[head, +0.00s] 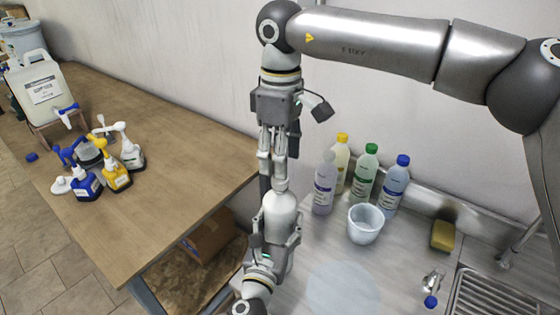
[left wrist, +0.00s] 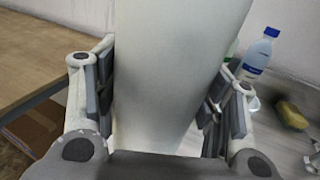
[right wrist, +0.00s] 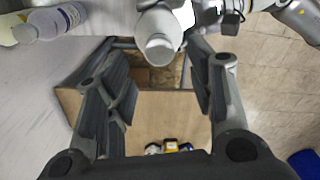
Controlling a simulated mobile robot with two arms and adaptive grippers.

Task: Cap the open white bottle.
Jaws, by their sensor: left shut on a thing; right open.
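The white bottle (head: 281,212) stands upright in my left gripper (head: 278,243). In the left wrist view its pale body (left wrist: 175,70) fills the space between the left fingers (left wrist: 165,95). My right gripper (head: 273,176) points down just above the bottle's top, open. In the right wrist view the bottle's top (right wrist: 160,46) lies between and beyond the open fingers (right wrist: 160,85). A pale round piece that looks like a cap (head: 281,185) sits on the neck; I cannot tell how tight it is. The right fingers hold nothing.
Bottles with purple (head: 324,190), yellow (head: 341,160), green (head: 364,175) and blue (head: 393,187) parts stand by the wall. A clear tub (head: 365,223) and a sponge (head: 443,235) are near the sink (head: 495,295). The wooden table (head: 185,195) holds pump bottles and a drum (head: 38,90).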

